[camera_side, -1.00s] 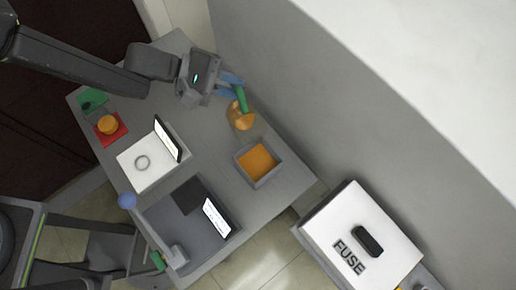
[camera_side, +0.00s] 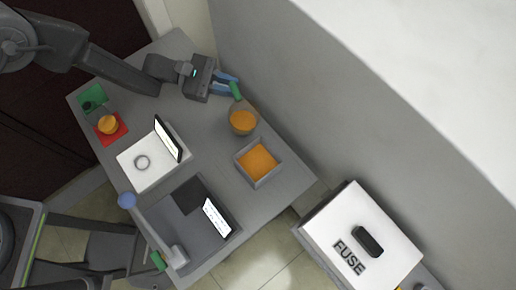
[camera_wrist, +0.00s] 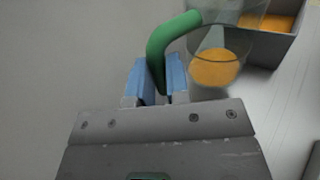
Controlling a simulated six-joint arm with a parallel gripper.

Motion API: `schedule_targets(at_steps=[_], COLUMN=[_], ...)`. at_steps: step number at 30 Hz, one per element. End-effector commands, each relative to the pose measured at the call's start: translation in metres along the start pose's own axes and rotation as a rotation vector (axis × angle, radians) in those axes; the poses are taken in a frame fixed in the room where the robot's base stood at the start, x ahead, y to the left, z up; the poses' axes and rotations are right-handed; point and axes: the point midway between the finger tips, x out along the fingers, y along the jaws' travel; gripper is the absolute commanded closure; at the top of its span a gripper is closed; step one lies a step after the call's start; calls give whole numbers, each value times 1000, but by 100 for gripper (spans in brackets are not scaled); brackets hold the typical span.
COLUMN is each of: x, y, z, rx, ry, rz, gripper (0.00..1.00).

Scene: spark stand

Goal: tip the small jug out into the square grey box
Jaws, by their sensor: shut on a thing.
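The small jug is a clear vessel with a green handle, with orange contents low inside it; it shows in the side view (camera_side: 242,122) and the wrist view (camera_wrist: 213,68). My gripper (camera_side: 232,86) is shut on the jug's green handle; in the wrist view its blue fingers (camera_wrist: 158,82) clasp the handle from both sides. The jug looks about upright, beside the square grey box; I cannot tell whether it touches the table. The square grey box (camera_side: 265,180) holds a layer of orange material. Its corner shows at the top right of the wrist view (camera_wrist: 262,50).
A white unit (camera_side: 140,175) with a ring and upright display, and a dark tray (camera_side: 212,250) with another display, are on the table. An orange round thing (camera_side: 108,124) sits on a red square. A blue ball (camera_side: 127,200) is at the table edge. A wall rises behind.

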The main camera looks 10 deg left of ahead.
Motion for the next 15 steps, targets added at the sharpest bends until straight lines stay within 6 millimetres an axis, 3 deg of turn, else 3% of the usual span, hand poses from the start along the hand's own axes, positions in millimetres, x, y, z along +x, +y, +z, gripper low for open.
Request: schedule_targets(at_steps=[9,15], x=[1,-1], y=[-2,2], z=[-42,-56], rx=[-90,-186], ry=[-62,-127], rz=[3,3], gripper=[100,100])
